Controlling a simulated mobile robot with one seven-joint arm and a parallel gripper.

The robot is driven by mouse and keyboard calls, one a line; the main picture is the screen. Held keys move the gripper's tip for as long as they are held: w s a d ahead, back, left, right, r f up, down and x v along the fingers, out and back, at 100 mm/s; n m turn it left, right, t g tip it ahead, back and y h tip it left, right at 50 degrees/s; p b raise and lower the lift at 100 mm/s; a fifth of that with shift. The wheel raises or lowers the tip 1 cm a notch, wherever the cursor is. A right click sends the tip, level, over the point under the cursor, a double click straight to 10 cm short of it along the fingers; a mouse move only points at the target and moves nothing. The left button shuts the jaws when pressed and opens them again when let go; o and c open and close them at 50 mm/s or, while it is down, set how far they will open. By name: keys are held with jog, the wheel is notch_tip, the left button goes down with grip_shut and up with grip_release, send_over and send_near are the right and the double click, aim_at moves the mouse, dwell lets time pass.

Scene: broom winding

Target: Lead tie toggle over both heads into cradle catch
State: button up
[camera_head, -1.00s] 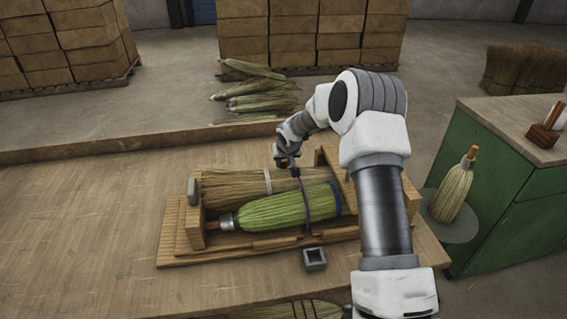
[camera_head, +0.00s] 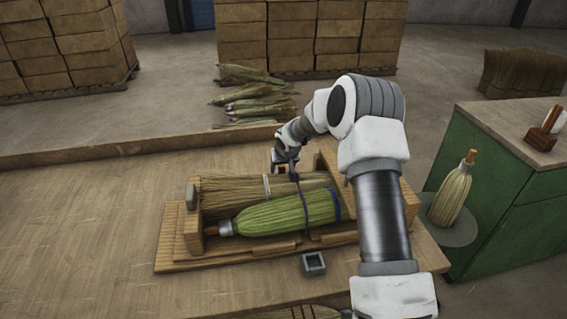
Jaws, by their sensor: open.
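Two broom heads lie side by side in a wooden cradle (camera_head: 175,245): a tan one (camera_head: 228,190) behind with a pale band, and a green one (camera_head: 270,217) in front with a blue band near its right end. A thin dark tie (camera_head: 301,200) runs from beside my gripper across both heads to the cradle's front side. My gripper (camera_head: 279,168) is open, pointing down just behind the tan head. Its fingers are small and partly dark. I cannot make out the toggle or the catch, nor whether the tie touches the fingers.
A small grey square holder (camera_head: 314,263) stands on the bench in front of the cradle. Loose brooms (camera_head: 250,100) lie on the floor behind. A green cabinet (camera_head: 500,205) stands at right beside an upright broom (camera_head: 452,192). The bench's left side (camera_head: 90,220) is clear.

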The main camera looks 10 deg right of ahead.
jog(key=s+r+h+p, duration=0.1)
jog(key=s+r, duration=0.8)
jog(key=r, duration=0.2)
jog(key=s+r+p, duration=0.1)
jog(key=s+r, duration=0.7)
jog(key=r, duration=0.4)
jog(key=s+r, duration=0.2)
jog(key=s, duration=1.2)
jog(key=s+r+y, duration=0.1)
jog(key=s+r, duration=0.2)
jog(key=s, duration=1.1)
jog(key=shift+s+a+r+g, duration=0.2)
jog(key=shift+s+r+g, duration=0.1)
jog(key=shift+s+r, duration=0.05)
